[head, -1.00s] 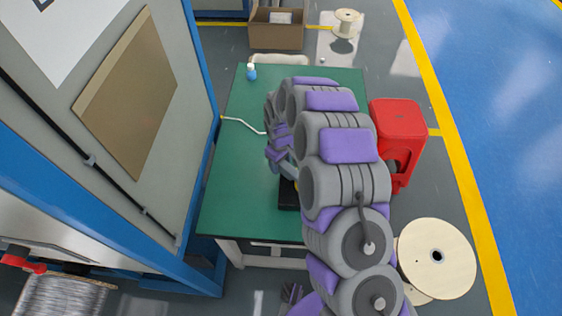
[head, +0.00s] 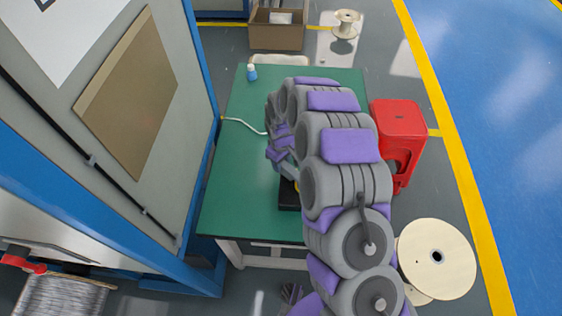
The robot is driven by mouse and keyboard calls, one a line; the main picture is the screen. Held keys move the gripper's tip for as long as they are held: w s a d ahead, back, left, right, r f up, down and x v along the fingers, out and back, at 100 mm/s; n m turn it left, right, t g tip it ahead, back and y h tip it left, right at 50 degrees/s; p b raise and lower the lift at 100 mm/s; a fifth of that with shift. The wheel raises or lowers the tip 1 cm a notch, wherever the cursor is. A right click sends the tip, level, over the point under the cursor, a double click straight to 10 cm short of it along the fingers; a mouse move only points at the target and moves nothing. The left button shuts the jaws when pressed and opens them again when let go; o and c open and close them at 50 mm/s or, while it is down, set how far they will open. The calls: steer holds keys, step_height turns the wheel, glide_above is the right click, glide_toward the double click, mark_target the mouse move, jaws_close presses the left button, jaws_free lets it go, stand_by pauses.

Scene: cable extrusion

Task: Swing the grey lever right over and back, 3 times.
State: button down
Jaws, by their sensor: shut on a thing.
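My gripper (head: 279,152) is over the green table, low above a black base (head: 288,195) with a small yellow part at its edge. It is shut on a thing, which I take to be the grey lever. The lever itself is mostly hidden behind my gripper and arm, so its exact angle cannot be told. My arm covers the right part of the table.
The green table (head: 235,185) is clear on its left side, apart from a white cable (head: 243,122) and a small blue-and-white bottle (head: 252,73). A tall cabinet (head: 165,60) rises close on the left.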

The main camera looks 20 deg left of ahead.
mark_target(289, 196)
steer(key=shift+s, duration=0.1)
steer(key=s+n, duration=0.1)
steer(key=n, duration=0.1)
steer(key=s+a+n+p, duration=0.1)
steer(key=s+n, duration=0.1)
steer(key=shift+s, duration=0.15)
steer(key=s+n+p, duration=0.1)
steer(key=s+n, duration=0.2)
steer(key=shift+s+n, duration=0.15)
steer(key=shift+n, duration=0.25)
steer(key=s+n+p, duration=0.1)
steer(key=s+d+n, duration=0.1)
steer(key=shift+s+n+p, duration=0.15)
steer(key=shift+n+p, duration=0.25)
steer(key=s+d+n+p, duration=0.1)
steer(key=n, duration=0.1)
steer(key=s+d+n+p, duration=0.2)
steer(key=n, duration=0.1)
steer(key=shift+s+r+n+p, duration=0.1)
steer(key=shift+s+n+p, duration=0.2)
steer(key=shift+s+d+n+p, duration=0.25)
steer(key=shift+d+n+p, duration=0.25)
steer(key=shift+n, duration=0.1)
